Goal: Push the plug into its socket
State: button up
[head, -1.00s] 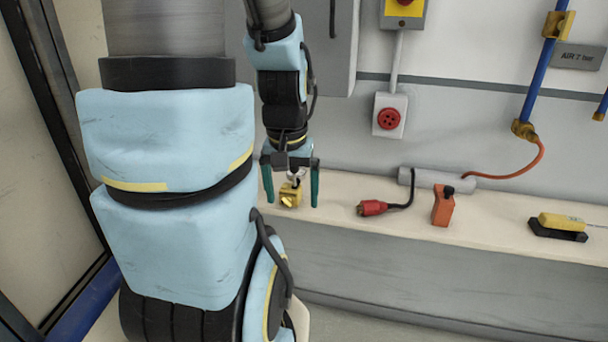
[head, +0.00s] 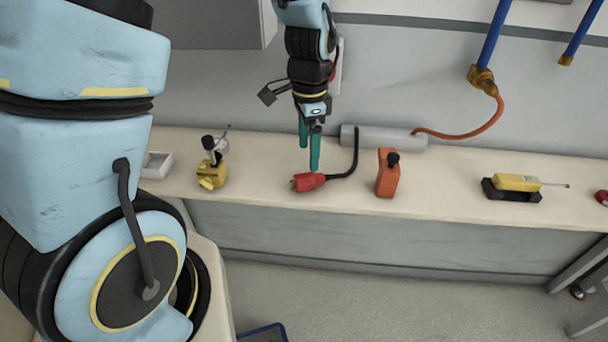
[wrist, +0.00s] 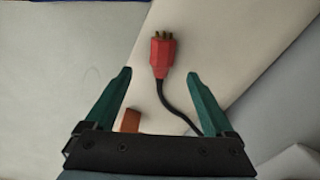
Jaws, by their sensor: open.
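The red plug (head: 308,182) lies on the cream bench, its black cable running back to a grey cylinder. In the wrist view the plug (wrist: 162,56) shows with brass pins pointing away from my gripper, ahead of the fingertips and between their lines. My gripper (head: 309,152) has its two green fingers apart and empty, pointing down just above and behind the plug. In the wrist view my gripper (wrist: 160,80) is wide open, and the cable passes near its right finger.
An orange block (head: 388,174) with a black knob stands close right of the plug. The grey cylinder (head: 385,138) lies behind. A yellow device (head: 212,172) stands to the left, and a yellow tool (head: 516,183) rests in a black holder at right.

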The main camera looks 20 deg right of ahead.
aim_at(309, 174)
jog(key=shift+w+d+f+p, duration=0.1)
jog(key=shift+f+p, duration=0.45)
jog(key=shift+f, duration=1.45)
jog(key=shift+w+d+f+p, duration=0.1)
jog(key=shift+f+p, duration=0.45)
jog(key=shift+f, duration=1.45)
grip_shut()
